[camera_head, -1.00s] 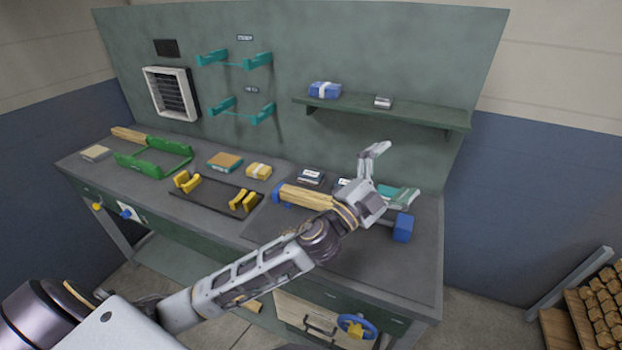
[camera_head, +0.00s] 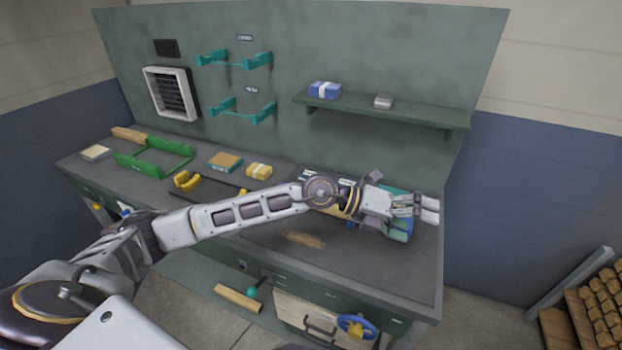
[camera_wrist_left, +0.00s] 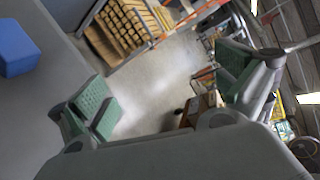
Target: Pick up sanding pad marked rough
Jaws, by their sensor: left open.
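A dark pad with a white label (camera_head: 310,175) shows just behind my left forearm on the bench in the head view. Its label is too small to read, so I cannot tell whether it is the pad marked rough. A second labelled pad beside it is mostly hidden by my arm. My left gripper (camera_head: 430,208) is open and empty over the bench's right end, to the right of the pads. In the left wrist view the open left gripper (camera_wrist_left: 165,88) has nothing between its green-padded fingers. My right gripper is not in view.
A blue end block (camera_wrist_left: 15,48) is at the wrist view's left. A green frame (camera_head: 150,160), yellow supports (camera_head: 186,181) and a yellow block (camera_head: 258,171) are on the bench's left half. A shelf (camera_head: 390,108) holds a blue pack (camera_head: 325,90). Wood dust (camera_head: 303,240) lies in front.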

